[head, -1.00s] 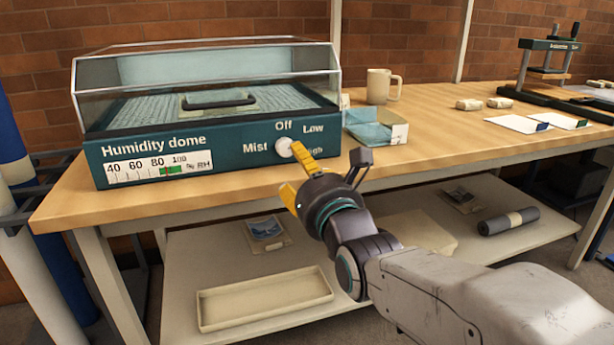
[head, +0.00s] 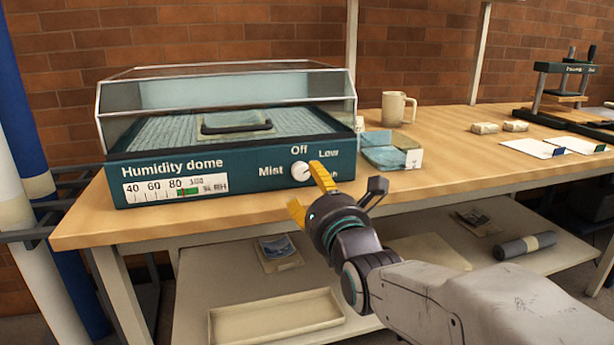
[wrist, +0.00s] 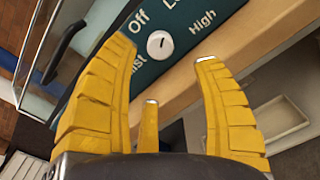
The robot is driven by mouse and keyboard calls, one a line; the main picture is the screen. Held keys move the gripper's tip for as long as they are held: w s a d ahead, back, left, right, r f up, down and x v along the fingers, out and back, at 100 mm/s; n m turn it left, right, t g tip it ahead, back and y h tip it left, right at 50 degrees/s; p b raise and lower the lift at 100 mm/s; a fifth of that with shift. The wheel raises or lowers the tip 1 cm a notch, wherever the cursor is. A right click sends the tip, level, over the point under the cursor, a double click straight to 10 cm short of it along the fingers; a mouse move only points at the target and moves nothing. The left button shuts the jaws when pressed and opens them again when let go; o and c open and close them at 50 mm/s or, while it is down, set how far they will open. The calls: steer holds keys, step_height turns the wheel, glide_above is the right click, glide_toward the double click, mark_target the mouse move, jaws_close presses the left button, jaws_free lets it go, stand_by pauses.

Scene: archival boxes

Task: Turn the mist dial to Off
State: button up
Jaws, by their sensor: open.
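The mist dial is a round white knob (head: 300,171) on the teal front panel of the humidity dome (head: 240,176). Off is printed above it, Low at upper right, High at lower right, partly covered by my finger in the head view. I cannot tell for sure which label its small dark mark points at. My gripper (head: 304,185) is open and empty, with yellow fingers just in front of the panel, one fingertip close beside the knob's right side. In the wrist view the knob (wrist: 160,44) shows between the spread fingertips, and nothing is gripped.
The dome stands on a wooden bench (head: 450,150). A cream tray (head: 275,318) lies on the lower shelf. The bench edge runs below the panel, under my gripper.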

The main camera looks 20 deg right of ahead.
mark_target(303, 173)
steer(key=shift+m, duration=0.3)
steer(key=shift+w+b, duration=0.7)
steer(key=shift+w, duration=3.3)
steer(key=shift+c, duration=0.4)
steer(key=c, duration=1.1)
steer(key=shift+n, duration=1.5)
steer(key=shift+r, duration=0.1)
steer(key=o, duration=1.2)
steer(key=shift+s, duration=6)
